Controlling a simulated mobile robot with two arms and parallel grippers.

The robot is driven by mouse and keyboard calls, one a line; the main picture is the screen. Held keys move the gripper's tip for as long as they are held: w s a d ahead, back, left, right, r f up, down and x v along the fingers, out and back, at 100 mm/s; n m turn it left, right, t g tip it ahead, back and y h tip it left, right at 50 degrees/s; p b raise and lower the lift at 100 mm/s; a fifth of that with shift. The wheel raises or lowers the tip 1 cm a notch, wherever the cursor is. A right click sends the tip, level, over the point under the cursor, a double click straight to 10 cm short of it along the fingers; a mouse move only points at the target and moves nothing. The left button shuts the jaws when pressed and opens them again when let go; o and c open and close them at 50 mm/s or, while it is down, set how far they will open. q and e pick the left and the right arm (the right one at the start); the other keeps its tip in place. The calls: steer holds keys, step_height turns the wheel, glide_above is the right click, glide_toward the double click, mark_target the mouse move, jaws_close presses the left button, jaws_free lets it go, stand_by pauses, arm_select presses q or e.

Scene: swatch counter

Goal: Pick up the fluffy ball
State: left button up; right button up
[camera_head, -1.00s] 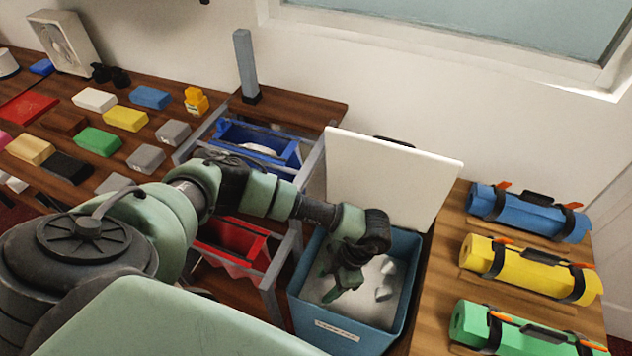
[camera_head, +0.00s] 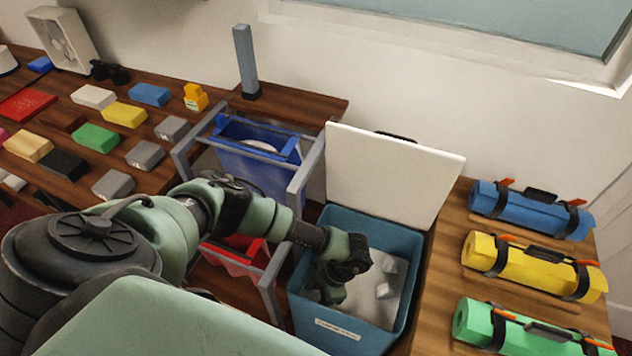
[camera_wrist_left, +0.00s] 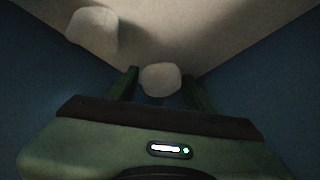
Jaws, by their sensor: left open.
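My left gripper (camera_head: 324,294) reaches down inside the blue bin (camera_head: 408,268), near its left wall. In the left wrist view its two fingers (camera_wrist_left: 160,92) are apart, with a small pale, rounded ball (camera_wrist_left: 161,77) seen between or just beyond their tips. I cannot tell whether either finger touches it. A second pale lump (camera_wrist_left: 93,30) lies farther up on the left in that view. In the head view, whitish lumps (camera_head: 384,290) show on the pale bin floor to the right of the gripper. The gripper hides part of the floor. My right gripper is out of view.
The bin's white lid (camera_head: 390,180) stands open behind it. A rack with a blue tub (camera_head: 255,165) and a red tub stands to the left. Blue, yellow (camera_head: 530,266) and green rolls lie on the wooden counter at right. The bin walls are close around the gripper.

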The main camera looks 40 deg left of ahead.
arm_select(q)
steer(key=shift+c, duration=0.3)
steer(key=c, duration=0.5)
steer(key=shift+r, duration=0.15)
